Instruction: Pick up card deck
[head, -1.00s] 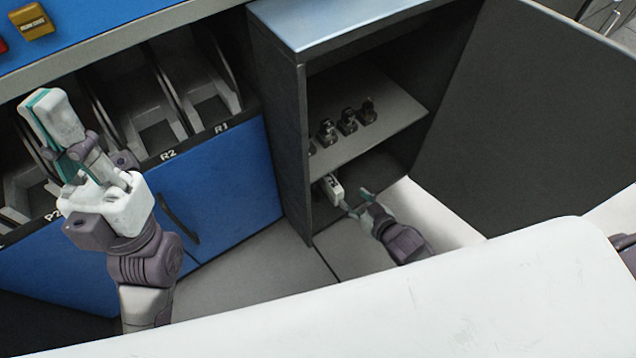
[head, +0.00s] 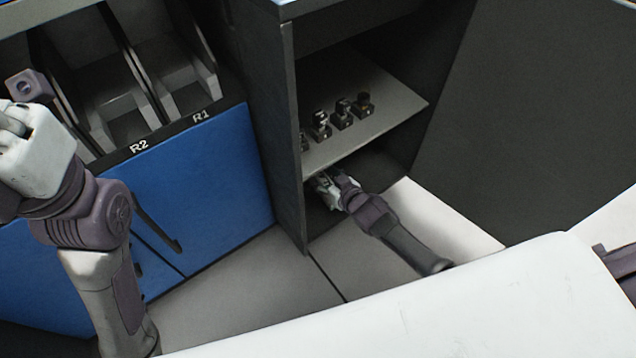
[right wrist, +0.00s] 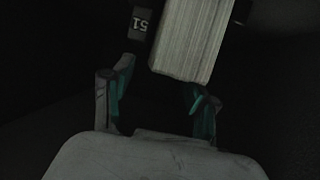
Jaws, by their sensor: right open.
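The card deck (right wrist: 192,42) shows in the right wrist view as a pale block of stacked card edges. It lies just beyond my right gripper (right wrist: 160,100), roughly between the lines of its two teal-padded fingers, with a gap at its near end. The gripper is open. In the head view my right gripper (head: 325,188) reaches into the lower compartment of the dark cabinet (head: 292,140), and the deck is hidden there. My left gripper is at the left edge of the head view, mostly cut off, with its fingers out of frame.
Several small dark objects (head: 342,118) stand on the shelf (head: 385,108) above my right gripper. The open cabinet door (head: 530,110) is at the right. Blue-fronted bins (head: 210,185) stand at the left.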

